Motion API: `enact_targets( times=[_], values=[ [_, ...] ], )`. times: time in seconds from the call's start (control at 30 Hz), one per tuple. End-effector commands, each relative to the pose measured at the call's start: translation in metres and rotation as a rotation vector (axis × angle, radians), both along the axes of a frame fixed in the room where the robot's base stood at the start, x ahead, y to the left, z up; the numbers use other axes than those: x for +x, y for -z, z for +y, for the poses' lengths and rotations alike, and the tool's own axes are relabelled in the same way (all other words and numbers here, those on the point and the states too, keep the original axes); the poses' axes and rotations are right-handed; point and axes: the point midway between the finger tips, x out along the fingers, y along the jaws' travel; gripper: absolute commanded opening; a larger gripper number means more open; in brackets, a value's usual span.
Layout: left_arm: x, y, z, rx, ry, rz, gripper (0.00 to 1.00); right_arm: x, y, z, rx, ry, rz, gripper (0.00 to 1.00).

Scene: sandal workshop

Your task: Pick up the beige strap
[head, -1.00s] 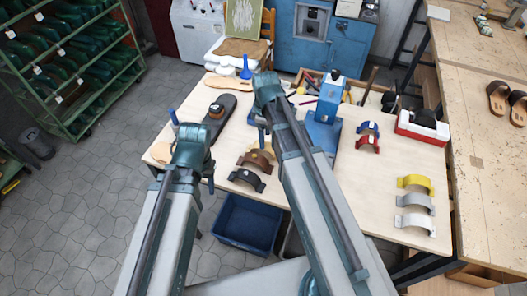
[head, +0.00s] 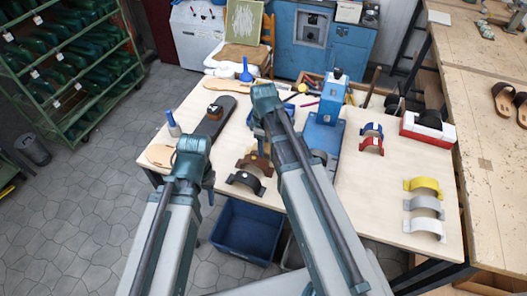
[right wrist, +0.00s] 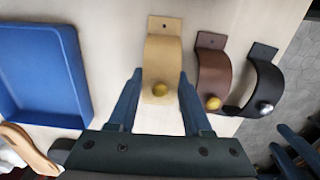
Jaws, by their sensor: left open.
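The beige strap (right wrist: 162,66) is an arched band with a brass stud, seen in the right wrist view. My right gripper (right wrist: 160,78) is open, with one finger on each side of the strap; I cannot tell whether they touch it. In the head view my right arm hides most of this strap and the right fingertips. My left gripper (head: 208,184) is open and empty near the table's front left edge, mostly hidden behind its own wrist.
A brown strap (right wrist: 213,75) and a black strap (right wrist: 263,82) stand close to the right finger. A blue tray (right wrist: 76,78) lies on the other side. Red, blue, yellow, grey and white straps sit on the table's right half. A blue press (head: 322,132) stands mid-table.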

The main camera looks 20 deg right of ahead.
Motion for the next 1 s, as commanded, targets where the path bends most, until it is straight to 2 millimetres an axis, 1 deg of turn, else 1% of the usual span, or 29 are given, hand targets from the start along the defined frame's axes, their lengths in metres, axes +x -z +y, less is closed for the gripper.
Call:
enact_targets(
  times=[0.03, 0.2, 0.47, 0.67, 0.87, 1.0],
  values=[
    [0.000, 0.000, 0.000, 0.000, 0.000, 0.000, 0.50, 0.000, 0.000, 0.000, 0.000, 0.000, 0.000, 0.29],
    [0.000, 0.000, 0.000, 0.000, 0.000, 0.000, 0.50, 0.000, 0.000, 0.000, 0.000, 0.000, 0.000, 0.00],
    [0.000, 0.000, 0.000, 0.000, 0.000, 0.000, 0.50, 0.000, 0.000, 0.000, 0.000, 0.000, 0.000, 0.00],
    [0.000, -0.004, 0.000, 0.000, 0.000, 0.000, 0.50, 0.000, -0.004, 0.000, 0.000, 0.000, 0.000, 0.00],
    [0.000, -0.015, 0.000, 0.000, 0.001, 0.000, 0.50, 0.000, -0.015, 0.000, 0.000, 0.000, 0.000, 0.00],
    [0.000, -0.028, 0.000, 0.000, 0.001, 0.000, 0.50, 0.000, -0.028, 0.000, 0.000, 0.000, 0.000, 0.00]
  ],
)
